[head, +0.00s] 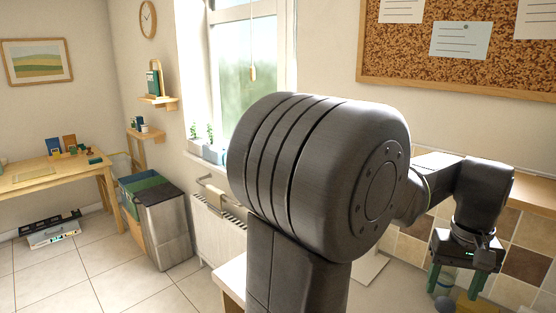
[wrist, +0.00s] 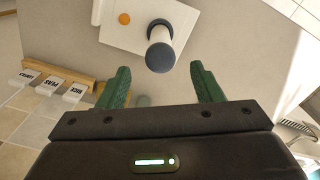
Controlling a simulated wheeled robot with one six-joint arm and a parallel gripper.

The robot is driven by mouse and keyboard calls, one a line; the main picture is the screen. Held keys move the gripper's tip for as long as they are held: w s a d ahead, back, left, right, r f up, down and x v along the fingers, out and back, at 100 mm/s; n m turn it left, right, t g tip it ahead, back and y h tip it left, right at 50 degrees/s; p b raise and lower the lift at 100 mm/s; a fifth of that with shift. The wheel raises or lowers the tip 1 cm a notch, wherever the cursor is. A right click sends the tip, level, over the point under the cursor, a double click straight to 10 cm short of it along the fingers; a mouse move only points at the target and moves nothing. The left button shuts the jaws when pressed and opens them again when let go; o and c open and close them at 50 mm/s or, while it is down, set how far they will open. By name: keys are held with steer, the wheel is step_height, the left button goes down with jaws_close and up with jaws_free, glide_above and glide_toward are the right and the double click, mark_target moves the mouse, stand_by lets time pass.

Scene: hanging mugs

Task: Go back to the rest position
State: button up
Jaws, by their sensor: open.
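My gripper (head: 455,282) hangs at the right in the head view, beside the tiled wall, with its green fingers pointing down. In the wrist view my gripper (wrist: 160,75) has its two green fingers wide apart, open, with nothing held between them. A white cylinder with a dark rounded top (wrist: 160,48) stands beyond the fingertips, apart from them, over a white board (wrist: 190,20). No mug can be made out in either view. My large dark arm link hides much of the counter in the head view.
Several labelled white containers (wrist: 48,86) stand by a wooden shelf (wrist: 75,78) left of my fingers. A small orange round thing (wrist: 124,18) lies on the board. A cork board (head: 460,50) hangs above. A grey bin (head: 165,228) and a radiator (head: 217,228) stand left.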

step_height(320, 180, down, 9)
steer(key=shift+r+p, duration=0.2)
steer(key=shift+p, duration=0.1)
step_height(320, 180, up, 9)
steer(key=p, duration=0.4)
steer(key=shift+f+p, duration=0.15)
steer(key=shift+p, duration=0.25)
